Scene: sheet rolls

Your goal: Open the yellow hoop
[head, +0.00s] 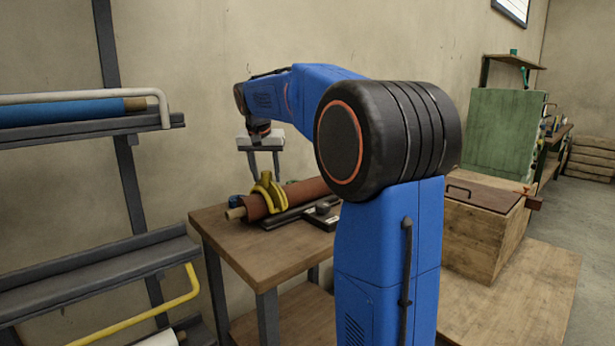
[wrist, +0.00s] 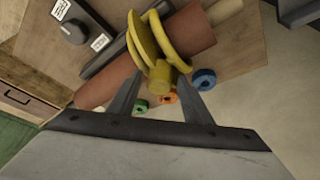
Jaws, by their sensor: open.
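The yellow hoop (head: 268,192) sits around a reddish-brown roll (head: 300,193) on a wooden table (head: 243,242). In the wrist view the hoop (wrist: 146,42) shows as two curved yellow bands side by side across the roll (wrist: 193,35), with a stubby yellow knob (wrist: 158,80) on the near side. My gripper (head: 265,177) points down just above the hoop. In the wrist view my open gripper (wrist: 160,78) has one finger on each side of the knob. I cannot tell whether either finger touches it.
Small green (wrist: 141,106), orange (wrist: 167,97) and blue (wrist: 205,79) rings lie beside the roll. A dark bar with a black knob (wrist: 74,31) lies behind it. A rack at left carries a blue roll (head: 62,111) and a bent yellow bar (head: 150,312). A wooden box (head: 480,235) stands right.

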